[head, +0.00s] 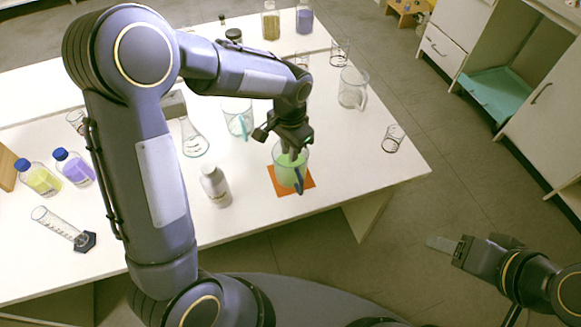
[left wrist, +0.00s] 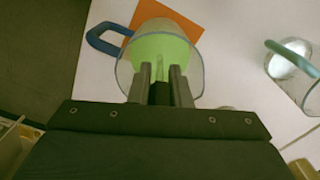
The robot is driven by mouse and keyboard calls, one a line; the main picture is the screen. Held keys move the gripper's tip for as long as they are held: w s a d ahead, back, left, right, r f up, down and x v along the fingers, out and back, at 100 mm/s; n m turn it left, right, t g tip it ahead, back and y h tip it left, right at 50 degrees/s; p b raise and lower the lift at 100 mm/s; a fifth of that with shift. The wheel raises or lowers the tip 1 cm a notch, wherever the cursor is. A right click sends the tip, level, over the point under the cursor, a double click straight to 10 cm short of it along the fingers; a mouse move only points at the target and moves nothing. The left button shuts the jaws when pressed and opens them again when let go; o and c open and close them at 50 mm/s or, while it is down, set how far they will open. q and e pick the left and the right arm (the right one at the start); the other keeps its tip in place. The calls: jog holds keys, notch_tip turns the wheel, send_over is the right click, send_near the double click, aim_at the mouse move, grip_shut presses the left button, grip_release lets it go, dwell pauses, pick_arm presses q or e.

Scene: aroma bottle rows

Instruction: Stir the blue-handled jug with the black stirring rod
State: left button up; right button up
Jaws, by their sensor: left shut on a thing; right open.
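The blue-handled jug (head: 287,175) is clear and holds green liquid. It stands upright on an orange mat (head: 307,181) near the table's front right edge, and its blue handle (left wrist: 100,38) shows in the left wrist view. My left gripper (head: 291,152) is at the jug's mouth, pointing down. It is shut on the black stirring rod (left wrist: 160,93), mostly hidden between the fingers; how deep its lower end sits in the green liquid is hard to see. My right gripper (head: 440,245) is open and empty, off the table at the right.
Another clear jug (head: 352,88) and a small glass (head: 392,138) stand behind and right. Blue-capped bottles (head: 75,168) and a cylinder (head: 60,224) are far left.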

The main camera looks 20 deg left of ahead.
pick_arm(q)
jog(key=shift+r+p, duration=4.55)
jog(key=shift+r, duration=1.55)
jog(key=shift+f, duration=0.1)
